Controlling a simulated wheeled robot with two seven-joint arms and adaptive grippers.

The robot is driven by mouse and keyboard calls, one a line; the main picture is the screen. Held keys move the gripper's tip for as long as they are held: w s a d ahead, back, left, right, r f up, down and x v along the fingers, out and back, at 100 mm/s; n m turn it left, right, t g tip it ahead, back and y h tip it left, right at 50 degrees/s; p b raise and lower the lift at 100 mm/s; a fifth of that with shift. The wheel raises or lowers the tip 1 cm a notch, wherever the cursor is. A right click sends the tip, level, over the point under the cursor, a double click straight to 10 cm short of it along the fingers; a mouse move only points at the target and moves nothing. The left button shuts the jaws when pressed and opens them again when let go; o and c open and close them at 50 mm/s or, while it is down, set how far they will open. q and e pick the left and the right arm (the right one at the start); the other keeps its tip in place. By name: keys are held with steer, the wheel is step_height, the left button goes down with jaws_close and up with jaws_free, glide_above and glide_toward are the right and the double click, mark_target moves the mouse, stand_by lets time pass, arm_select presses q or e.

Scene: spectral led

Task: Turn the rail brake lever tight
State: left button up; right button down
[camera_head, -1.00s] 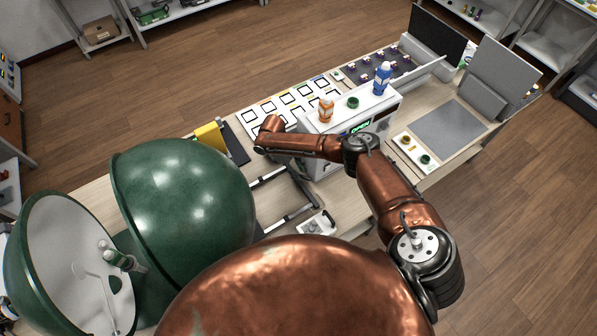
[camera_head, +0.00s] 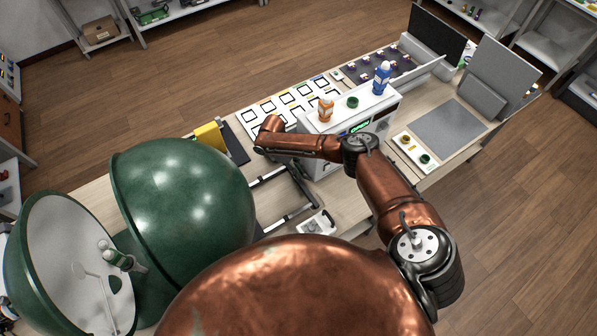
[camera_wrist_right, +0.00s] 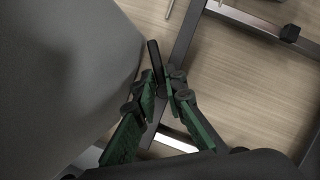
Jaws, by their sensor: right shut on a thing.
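The rail brake lever (camera_wrist_right: 155,60) is a slim black handle in the right wrist view, standing out beside a dark rail (camera_wrist_right: 186,38). My right gripper (camera_wrist_right: 164,84) has green fingers on either side of the lever and is shut on it. The lever's upper end sticks out past the fingertips; its lower part and pivot are hidden by the fingers. In the head view the copper right arm reaches over the bench rails (camera_head: 291,216), and its wrist hides the gripper and the lever. My left gripper is not in view.
A large green sphere (camera_head: 180,195) with an open white-lined half (camera_head: 60,255) stands left of the rails. A white instrument (camera_head: 385,109) carrying orange and blue bottles stands right of my wrist. A grey rounded surface (camera_wrist_right: 60,80) is close to the fingers on the left.

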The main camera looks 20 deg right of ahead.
steer(key=shift+m, duration=0.3)
steer(key=m+y+p, duration=0.1)
steer(key=m, duration=0.2)
steer(key=shift+s+a+m+g, duration=0.1)
steer(key=shift+a+m+g, duration=0.05)
steer(key=shift+m+g, duration=0.25)
steer(key=shift+m+y, duration=0.5)
steer(key=shift+m, duration=0.3)
steer(key=shift+p, duration=0.3)
steer(key=c, duration=2)
jaws_free()
steer(key=shift+a+r, duration=0.1)
steer(key=v, duration=1.2)
